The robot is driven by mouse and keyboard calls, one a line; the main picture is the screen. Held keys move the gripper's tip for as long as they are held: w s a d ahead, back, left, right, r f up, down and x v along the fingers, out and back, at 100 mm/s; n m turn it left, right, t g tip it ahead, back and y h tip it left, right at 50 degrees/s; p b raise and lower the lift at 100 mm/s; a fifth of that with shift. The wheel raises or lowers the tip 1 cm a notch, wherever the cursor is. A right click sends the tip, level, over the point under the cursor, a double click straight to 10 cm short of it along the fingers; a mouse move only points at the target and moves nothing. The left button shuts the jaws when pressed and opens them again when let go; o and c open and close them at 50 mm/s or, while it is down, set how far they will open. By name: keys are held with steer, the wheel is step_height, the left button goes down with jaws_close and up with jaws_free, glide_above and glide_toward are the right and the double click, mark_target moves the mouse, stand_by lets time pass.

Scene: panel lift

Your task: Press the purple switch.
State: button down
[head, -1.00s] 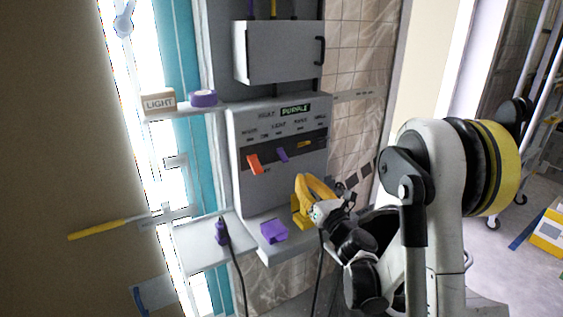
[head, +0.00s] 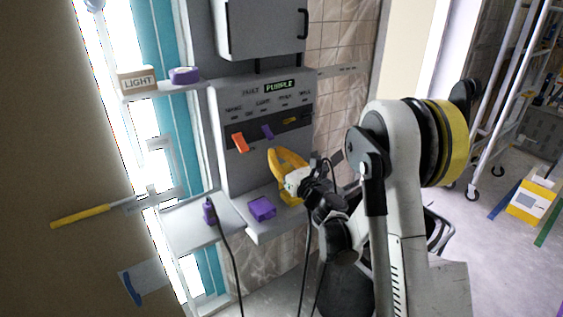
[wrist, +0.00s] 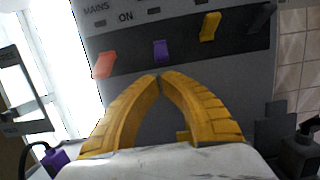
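The purple switch (head: 267,132) is a small lever on the dark strip of the grey panel (head: 235,180), between an orange-red switch (head: 240,142) and a yellow switch (head: 290,121). In the wrist view the purple switch (wrist: 161,50) hangs just beyond my fingertips, nearly centred on them. My gripper (wrist: 159,77) has its two yellow fingers brought together at the tips, with nothing between them. In the head view my gripper (head: 272,152) is just below the purple switch. Whether it touches the switch cannot be told. A display (head: 280,87) on the panel reads PURPLE.
A purple block (head: 262,208) lies on the ledge below. A purple plug (head: 209,210) with a black cable stands left of it. A LIGHT box (head: 138,80) and purple roll (head: 185,75) sit on a shelf. A grey cabinet (head: 260,28) hangs above.

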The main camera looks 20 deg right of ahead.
mark_target(268, 135)
steer(key=shift+b+x, duration=0.35)
steer(key=shift+x, duration=1.8)
steer(key=shift+s+d+r+g+h+p, duration=0.1)
steer(key=shift+s+r+g+h+p, duration=0.25)
steer(key=shift+g+p, duration=0.65)
steer(key=shift+s+d+r+g+p, duration=0.15)
steer(key=shift+s+r+g+p, duration=0.25)
steer(key=shift+p, duration=0.55)
steer(key=shift+s+d+r+p, duration=0.1)
steer(key=shift+s+r+p, duration=0.1)
steer(key=shift+r, duration=0.3)
steer(key=shift+s+r+p, duration=0.2)
steer(key=shift+r, duration=0.4)
